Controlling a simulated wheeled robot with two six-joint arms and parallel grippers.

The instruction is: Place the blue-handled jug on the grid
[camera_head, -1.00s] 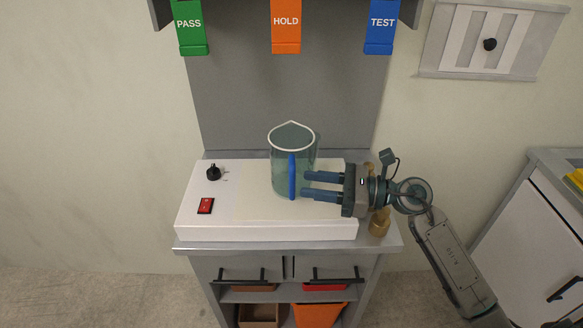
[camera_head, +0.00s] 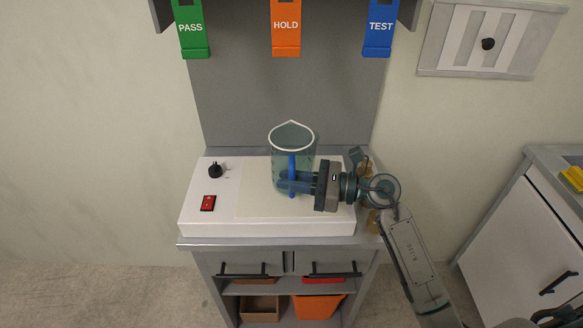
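The clear jug (camera_head: 293,142) with a white rim and a blue handle (camera_head: 292,162) stands upright at the back of the pale panel (camera_head: 265,208) on the white box. Its handle faces the front. No grid lines can be made out on the panel. My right gripper (camera_head: 284,181) reaches in from the right, with its fingers at the handle and overlapping its lower half. The fingers partly hide the handle and lower jug, and whether they grip it is unclear. My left gripper is not in view.
The white box (camera_head: 200,222) has a black knob (camera_head: 215,170) and a red switch (camera_head: 208,203) on its left. Brass-coloured items (camera_head: 374,222) stand at its right, partly behind my arm. PASS, HOLD and TEST tags hang above. The front of the panel is clear.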

